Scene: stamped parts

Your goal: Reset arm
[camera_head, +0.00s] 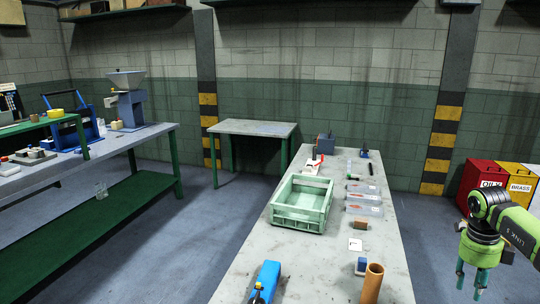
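My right gripper (470,284) hangs at the right edge of the camera_head view, on a green and grey arm that comes in from the right. Its two teal fingers point down and stand apart, with nothing seen between them. It is to the right of the long grey table (335,262), clear of the table's edge in the picture. My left gripper and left arm are not in view.
On the long table are a pale green crate (301,222), a brown cylinder (371,284), a blue tool (266,278), clear trays (364,210) and small parts. Red, yellow and white bins (485,179) stand behind my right arm. A green-framed workbench (100,147) is at left.

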